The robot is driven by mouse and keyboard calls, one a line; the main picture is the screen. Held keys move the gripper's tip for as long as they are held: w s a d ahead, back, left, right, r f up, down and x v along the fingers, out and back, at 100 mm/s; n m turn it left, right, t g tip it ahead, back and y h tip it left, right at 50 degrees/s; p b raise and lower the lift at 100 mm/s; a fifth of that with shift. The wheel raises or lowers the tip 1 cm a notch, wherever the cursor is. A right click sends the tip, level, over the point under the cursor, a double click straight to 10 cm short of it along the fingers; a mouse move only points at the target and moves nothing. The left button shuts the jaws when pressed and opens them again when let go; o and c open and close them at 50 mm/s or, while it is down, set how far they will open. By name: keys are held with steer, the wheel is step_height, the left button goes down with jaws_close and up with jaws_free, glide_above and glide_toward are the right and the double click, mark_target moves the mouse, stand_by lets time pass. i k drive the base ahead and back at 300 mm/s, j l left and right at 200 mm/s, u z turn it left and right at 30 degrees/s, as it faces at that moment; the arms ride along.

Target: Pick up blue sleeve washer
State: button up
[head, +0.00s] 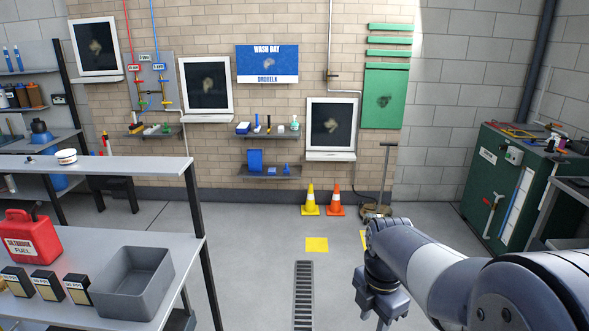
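I cannot identify a blue sleeve washer for certain. Several blue items stand on the lower wall shelf (268,178): a larger upright blue piece (255,160), a small blue block (272,171) and a small blue pointed piece (286,169). A dark blue container (40,133) stands on the left shelving. My gripper (376,318) hangs over the floor at the lower right, far from all of these. It points down, its fingers are small and dark, and I see nothing held in it.
A left workbench holds a red fuel can (30,240), dark boxes (47,284) and an open grey bin (132,283). Yellow (310,201) and orange (335,201) cones stand by the back wall. A green cabinet (518,190) is at right. The middle floor with its drain (303,295) is clear.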

mark_target(257, 123)
steer(key=i, duration=1.7)
steer(key=i+u, duration=0.15)
steer(key=i, duration=0.7)
steer(key=i+l+u, duration=0.15)
steer(key=i, duration=0.65)
steer(key=i+j+u, duration=0.1)
steer(key=i+u, duration=0.25)
steer(key=i, duration=0.55)
steer(key=i+l+u, duration=0.15)
steer(key=i+u, duration=0.2)
steer(key=i, duration=0.55)
steer(key=i+z, duration=0.2)
steer(key=i, duration=0.65)
steer(key=i+j+z, duration=0.2)
steer(key=i, duration=0.6)
steer(key=i+l, duration=0.05)
steer(key=l, duration=0.05)
